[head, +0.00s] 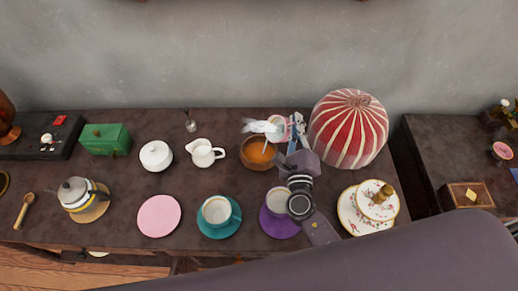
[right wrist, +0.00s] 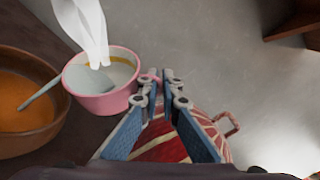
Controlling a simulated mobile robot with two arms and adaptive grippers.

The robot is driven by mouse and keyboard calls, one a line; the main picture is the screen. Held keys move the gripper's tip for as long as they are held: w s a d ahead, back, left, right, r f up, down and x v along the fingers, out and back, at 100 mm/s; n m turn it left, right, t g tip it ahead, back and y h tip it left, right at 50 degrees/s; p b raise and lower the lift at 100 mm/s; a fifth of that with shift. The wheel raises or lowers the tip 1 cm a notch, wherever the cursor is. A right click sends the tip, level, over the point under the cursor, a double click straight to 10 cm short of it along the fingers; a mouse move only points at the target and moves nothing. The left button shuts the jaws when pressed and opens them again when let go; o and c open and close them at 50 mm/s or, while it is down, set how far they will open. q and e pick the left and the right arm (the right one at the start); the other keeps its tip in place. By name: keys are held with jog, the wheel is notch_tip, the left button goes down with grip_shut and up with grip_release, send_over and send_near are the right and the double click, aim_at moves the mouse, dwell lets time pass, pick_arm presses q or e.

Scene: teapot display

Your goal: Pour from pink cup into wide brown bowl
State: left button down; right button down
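The pink cup (head: 278,127) is at the right rear edge of the wide brown bowl (head: 246,158), which has orange-brown liquid in it. In the right wrist view the pink cup (right wrist: 104,103) shows pale contents, and its rim is close beside the brown bowl (right wrist: 40,143). My right gripper (head: 297,127) is right of the cup. Its blue fingers (right wrist: 161,78) are nearly together at the cup's handle and look shut on it. I cannot tell exactly how far the cup tilts. My left gripper is not in view.
A pale spoon-like thing (right wrist: 44,87) leans in the bowl, with white wisps (right wrist: 83,28) above. A red-striped cosy (head: 349,130) stands close right of my gripper. A white creamer (head: 203,154) is left of the bowl. A purple-saucered cup (head: 277,201) is in front.

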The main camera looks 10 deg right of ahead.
aim_at(288, 131)
jog(key=shift+a+n+b, duration=0.2)
jog(key=shift+n+b, duration=0.1)
jog(key=shift+b, duration=0.25)
jog(key=shift+s+a+r+n+t+h+b, duration=0.2)
jog(key=shift+a+r+n+t+b, duration=0.35)
jog(key=shift+b, duration=0.55)
jog(key=shift+s+a+r+n+t+h+b, duration=0.1)
jog(key=shift+s+a+r+n+t+b, duration=0.2)
jog(key=shift+a+n+t+b, duration=0.5)
dwell(0.5)
